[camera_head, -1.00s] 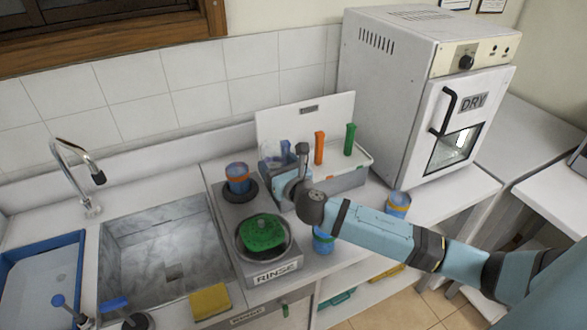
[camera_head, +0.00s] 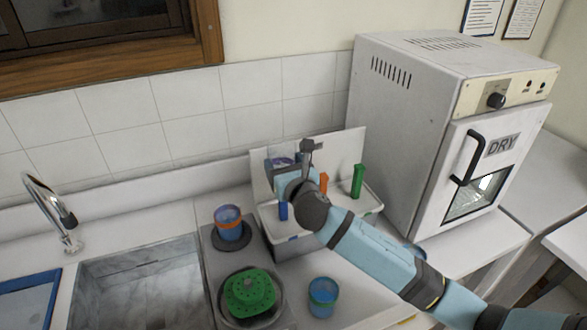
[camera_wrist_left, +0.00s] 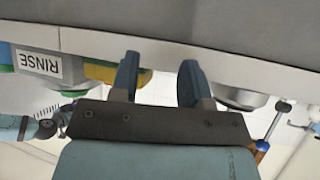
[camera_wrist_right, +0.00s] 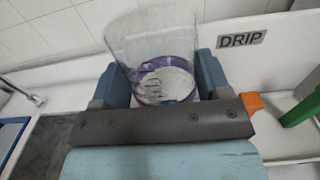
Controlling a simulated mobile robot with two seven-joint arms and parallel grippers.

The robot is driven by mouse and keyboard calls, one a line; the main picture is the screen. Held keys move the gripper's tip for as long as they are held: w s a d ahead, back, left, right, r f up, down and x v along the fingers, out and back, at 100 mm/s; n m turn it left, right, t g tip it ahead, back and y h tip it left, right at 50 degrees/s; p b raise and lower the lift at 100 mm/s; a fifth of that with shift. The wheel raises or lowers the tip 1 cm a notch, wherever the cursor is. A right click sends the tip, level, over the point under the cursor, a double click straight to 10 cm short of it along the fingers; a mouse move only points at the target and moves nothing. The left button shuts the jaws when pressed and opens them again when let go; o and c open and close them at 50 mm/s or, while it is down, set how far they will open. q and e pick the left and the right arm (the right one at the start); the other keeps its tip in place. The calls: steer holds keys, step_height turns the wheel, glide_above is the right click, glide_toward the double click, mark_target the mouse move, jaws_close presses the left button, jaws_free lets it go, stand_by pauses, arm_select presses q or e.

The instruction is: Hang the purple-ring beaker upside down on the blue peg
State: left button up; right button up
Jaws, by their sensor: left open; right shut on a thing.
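My right gripper (camera_head: 287,165) is shut on the purple-ring beaker (camera_wrist_right: 155,50), clear glass with a purple band (camera_wrist_right: 185,65) between the fingers. In the head view the beaker (camera_head: 279,159) is mostly hidden by my wrist, held above the left end of the drip rack (camera_head: 283,250). The blue peg (camera_head: 283,211) stands at that end, its upper part hidden behind my gripper. I cannot tell whether the beaker touches the peg. My left gripper (camera_wrist_left: 158,75) is open and empty in the left wrist view, below the counter front; it is outside the head view.
An orange peg (camera_head: 324,181) and a green peg (camera_head: 358,181) stand bare on the rack. The drying oven (camera_head: 400,130) bounds the right; the sink (camera_head: 135,290) is at left.

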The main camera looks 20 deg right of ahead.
step_height(320, 180, down, 11)
steer(key=b, duration=1)
steer(key=shift+a, duration=0.1)
steer(key=shift+f, duration=0.2)
steer(key=shift+f, duration=0.45)
steer(key=o, duration=1)
steer(key=shift+s, duration=0.1)
